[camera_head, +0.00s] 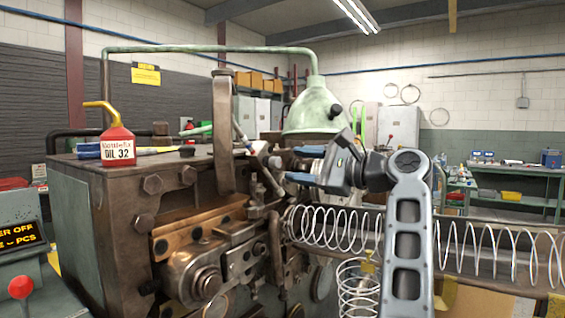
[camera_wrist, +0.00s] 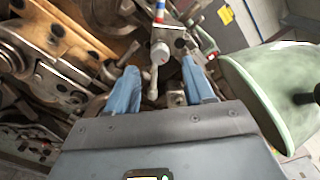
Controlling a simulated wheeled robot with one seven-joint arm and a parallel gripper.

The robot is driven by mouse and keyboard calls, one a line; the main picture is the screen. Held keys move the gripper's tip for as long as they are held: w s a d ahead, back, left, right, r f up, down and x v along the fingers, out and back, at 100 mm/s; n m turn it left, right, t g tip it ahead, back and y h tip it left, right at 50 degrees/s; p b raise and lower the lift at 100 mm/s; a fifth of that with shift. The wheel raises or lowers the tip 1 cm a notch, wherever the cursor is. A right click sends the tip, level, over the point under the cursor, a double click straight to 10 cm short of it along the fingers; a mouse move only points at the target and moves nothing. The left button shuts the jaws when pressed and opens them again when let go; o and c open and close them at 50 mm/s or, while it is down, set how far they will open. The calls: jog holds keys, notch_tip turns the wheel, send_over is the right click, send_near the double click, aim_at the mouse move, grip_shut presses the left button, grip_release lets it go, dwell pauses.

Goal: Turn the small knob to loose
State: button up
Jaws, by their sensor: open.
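A small grey knob with a short lever (camera_wrist: 158,54) shows in the wrist view, at the mouth of my gripper (camera_wrist: 160,72). Its lever points down toward the gripper, between the two blue fingers. A red, white and blue marked strip (camera_wrist: 160,12) stands just beyond the knob; no lettering on it can be read. My gripper is open, one finger on each side of the lever, with a gap to each in the picture. In the head view my gripper (camera_head: 293,164) is beside the machine's upper right end, and the knob there is hard to make out.
A green dome lamp (camera_head: 314,108) hangs close behind my gripper; its shade (camera_wrist: 270,95) fills the right of the wrist view. A long spring (camera_head: 335,228) lies below my arm. A red oil can (camera_head: 118,145) and tools stand on the machine top (camera_head: 75,163).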

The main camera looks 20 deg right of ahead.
aim_at(279, 163)
jog(key=shift+p+x, duration=0.4)
jog(key=shift+x, duration=2.75)
grip_shut()
